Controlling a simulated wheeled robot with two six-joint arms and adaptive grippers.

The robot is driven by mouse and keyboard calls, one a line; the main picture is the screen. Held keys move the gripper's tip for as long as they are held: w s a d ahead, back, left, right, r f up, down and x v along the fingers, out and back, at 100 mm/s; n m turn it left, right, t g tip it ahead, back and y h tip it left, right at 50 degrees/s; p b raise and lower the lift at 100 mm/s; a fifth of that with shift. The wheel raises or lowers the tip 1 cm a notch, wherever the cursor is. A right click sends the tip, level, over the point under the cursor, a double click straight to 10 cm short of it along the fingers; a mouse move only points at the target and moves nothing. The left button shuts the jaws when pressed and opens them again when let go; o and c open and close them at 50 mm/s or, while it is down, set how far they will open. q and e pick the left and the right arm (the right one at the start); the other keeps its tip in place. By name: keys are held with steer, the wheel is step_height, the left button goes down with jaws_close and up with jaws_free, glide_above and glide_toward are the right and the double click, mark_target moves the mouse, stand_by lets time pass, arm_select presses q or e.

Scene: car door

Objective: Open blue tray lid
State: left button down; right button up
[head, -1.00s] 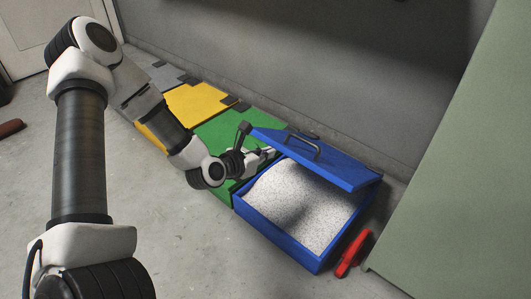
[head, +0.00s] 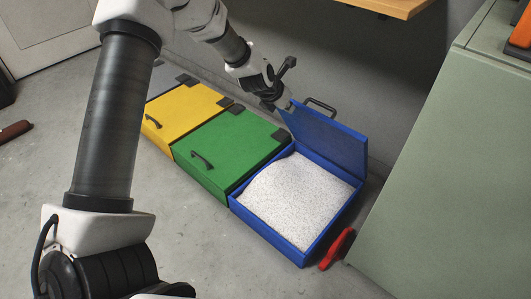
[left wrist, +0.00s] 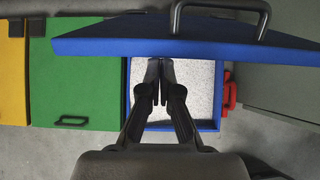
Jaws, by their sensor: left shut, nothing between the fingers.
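The blue tray (head: 301,262) sits on the floor, filled with white speckled granules (head: 293,200). Its blue lid (head: 330,145) is raised steeply along the back edge, with a dark handle (head: 320,106) on its outer face. The lid also spans the top of the left wrist view (left wrist: 180,42). My left gripper (head: 285,103) is at the lid's upper left corner; whether it touches cannot be told. In the left wrist view its fingers (left wrist: 160,68) are together and empty, with their tips by the lid's edge. My right gripper is not in view.
A green lidded tray (head: 225,145) and a yellow one (head: 185,112) stand in a row to the left, both closed. A red object (head: 338,248) lies at the blue tray's right, beside a pale green cabinet (head: 440,190). A wooden shelf (head: 395,6) is above.

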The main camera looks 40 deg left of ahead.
arm_select(q)
steer(key=w, duration=0.1)
steer(key=w+r, duration=0.2)
steer(key=w, duration=0.1)
steer(key=shift+w+a+r, duration=0.1)
steer(key=w+r+p, duration=0.2)
steer(key=w+p, duration=0.5)
steer(key=p, duration=0.1)
steer(key=w+d+r+p, duration=0.1)
steer(key=w+p, duration=0.6)
steer(key=p, duration=0.1)
steer(key=shift+d+r, duration=0.25)
steer(key=shift+r, duration=0.15)
steer(key=shift+r, duration=0.1)
steer(key=v, duration=0.7)
steer(key=shift+s+r, duration=0.1)
steer(key=shift+r, duration=0.05)
